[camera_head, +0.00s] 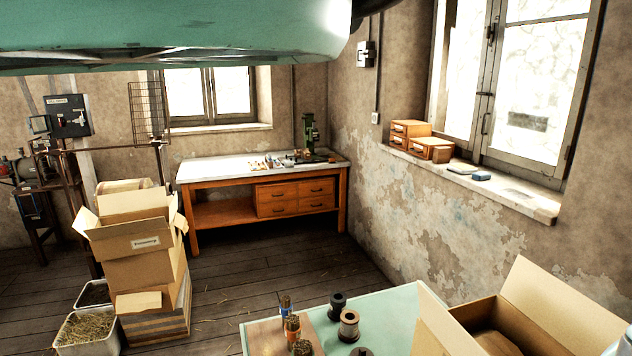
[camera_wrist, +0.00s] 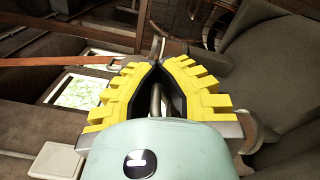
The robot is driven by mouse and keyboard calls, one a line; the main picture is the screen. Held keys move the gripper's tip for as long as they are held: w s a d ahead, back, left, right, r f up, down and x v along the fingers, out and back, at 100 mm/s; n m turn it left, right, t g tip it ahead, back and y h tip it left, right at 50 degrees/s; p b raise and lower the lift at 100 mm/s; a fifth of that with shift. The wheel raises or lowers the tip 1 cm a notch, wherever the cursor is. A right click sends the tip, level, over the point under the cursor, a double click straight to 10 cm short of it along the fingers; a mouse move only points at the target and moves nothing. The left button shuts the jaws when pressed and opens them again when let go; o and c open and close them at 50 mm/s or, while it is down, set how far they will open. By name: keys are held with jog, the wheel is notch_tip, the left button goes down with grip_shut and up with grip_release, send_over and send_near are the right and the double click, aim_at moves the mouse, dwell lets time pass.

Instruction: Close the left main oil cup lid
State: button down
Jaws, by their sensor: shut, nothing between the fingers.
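My gripper (camera_wrist: 160,66) shows in the wrist view, with its yellow ribbed fingers closed and the tips meeting. It holds nothing. I cannot make out the left main oil cup or its lid for certain in either view. Small metal parts (camera_wrist: 172,48) show just beyond the fingertips, but I cannot tell what they are or whether the tips touch them. A large dark grey rounded body (camera_wrist: 275,70) stands to the right of the fingers. My gripper does not show in the head view.
In the head view, a workbench (camera_head: 265,190) carries a green press (camera_head: 310,135). Stacked cardboard boxes (camera_head: 140,245) stand at left. A pale green table (camera_head: 390,310) with spools and an open carton (camera_head: 530,310) are in front.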

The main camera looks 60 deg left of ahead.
jog(key=c, duration=1.7)
grip_release()
jog(key=shift+w+a+r, duration=0.1)
jog(key=shift+a, duration=0.15)
jog(key=o, duration=0.3)
jog(key=shift+a, duration=0.1)
jog(key=o, duration=0.3)
jog(key=shift+d, duration=0.2)
jog(key=v, duration=1.2)
jog(key=shift+a, duration=0.2)
